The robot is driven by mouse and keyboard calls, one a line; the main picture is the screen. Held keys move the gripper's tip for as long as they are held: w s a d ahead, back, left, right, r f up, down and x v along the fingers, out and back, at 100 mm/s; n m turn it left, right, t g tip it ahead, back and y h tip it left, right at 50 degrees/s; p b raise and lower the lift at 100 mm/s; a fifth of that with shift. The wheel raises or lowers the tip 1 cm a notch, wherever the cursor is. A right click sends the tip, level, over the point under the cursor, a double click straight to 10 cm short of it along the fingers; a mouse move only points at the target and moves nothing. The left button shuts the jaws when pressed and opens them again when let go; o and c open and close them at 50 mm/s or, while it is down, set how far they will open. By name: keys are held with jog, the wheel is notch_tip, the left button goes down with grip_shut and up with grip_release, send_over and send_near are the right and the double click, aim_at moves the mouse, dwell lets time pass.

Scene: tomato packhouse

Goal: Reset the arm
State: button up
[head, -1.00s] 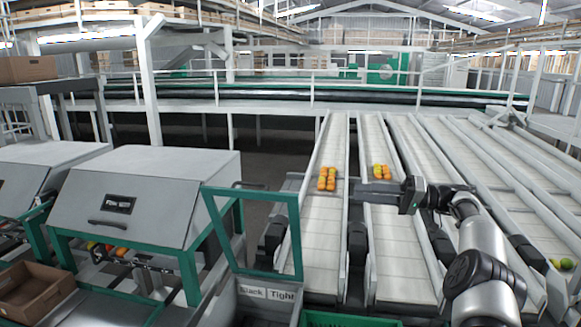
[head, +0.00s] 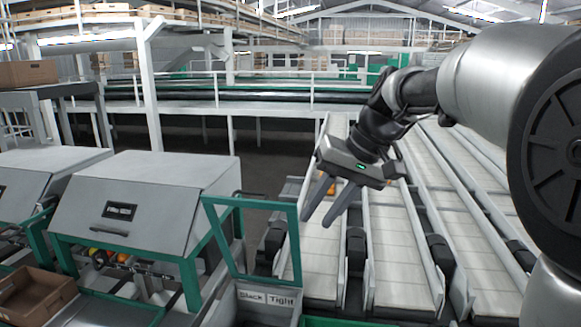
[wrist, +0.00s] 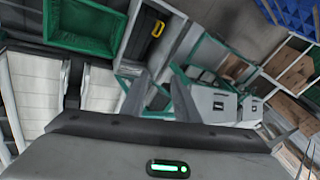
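My gripper (head: 328,204) is raised in the middle of the head view, in front of the sloping white conveyor lanes. Its two fingers point down and to the left and stand apart, with nothing between them. In the wrist view my gripper (wrist: 154,92) also shows two separated fingers, empty. My arm comes in from the right and covers much of that side of the head view. Orange tomatoes (head: 312,187) on the lanes are mostly hidden behind my gripper.
A green-framed panel (head: 251,277) and grey machine housings (head: 150,200) stand to the left, with a brown box (head: 32,297) at the lower left. The wrist view shows a green crate (wrist: 84,45) and a black-and-yellow case (wrist: 147,37). The lower lanes look bare.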

jog(key=s+d+f+t+h, duration=0.1)
jog(key=s+d, duration=0.3)
jog(key=s, duration=0.6)
jog(key=s+d+f+m+t+h+p, duration=0.1)
jog(key=s+d+f+t+h, duration=0.1)
jog(key=s, duration=0.9)
notch_tip(320, 180, down, 2)
jog(key=shift+s+d+f+h+p, duration=0.1)
jog(key=shift+s+d+h+p, duration=0.2)
jog(key=shift+d+h, duration=0.7)
